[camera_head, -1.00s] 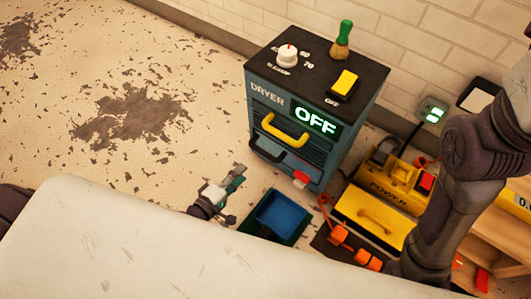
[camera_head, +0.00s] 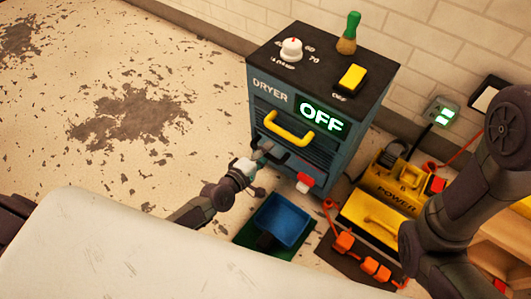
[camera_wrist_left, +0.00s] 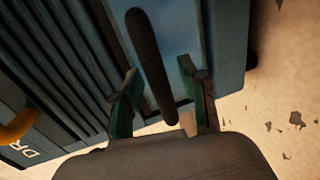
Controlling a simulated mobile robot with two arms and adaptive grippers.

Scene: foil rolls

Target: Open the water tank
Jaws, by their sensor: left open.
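The blue-grey dryer (camera_head: 352,132) stands by the wall, its display reading OFF. On its front is a yellow handle (camera_head: 290,128). Below that, my left gripper (camera_head: 267,153) is at the lower front and partly hides the dark handle there. In the left wrist view the dark bar handle (camera_wrist_left: 150,50) runs between my two spread green fingers, and the blue panel (camera_wrist_left: 185,35) lies behind it. The fingers are open, with gaps to the handle. The lower front looks closed. My right arm shows at the right edge, its gripper out of view.
A blue tray (camera_head: 285,218) sits on the floor before the dryer. A yellow power box (camera_head: 385,210) and orange clips (camera_head: 345,242) lie to its right. A knob (camera_head: 291,48), a yellow switch (camera_head: 352,77) and a green-handled brush (camera_head: 349,30) are on top. The left floor is clear.

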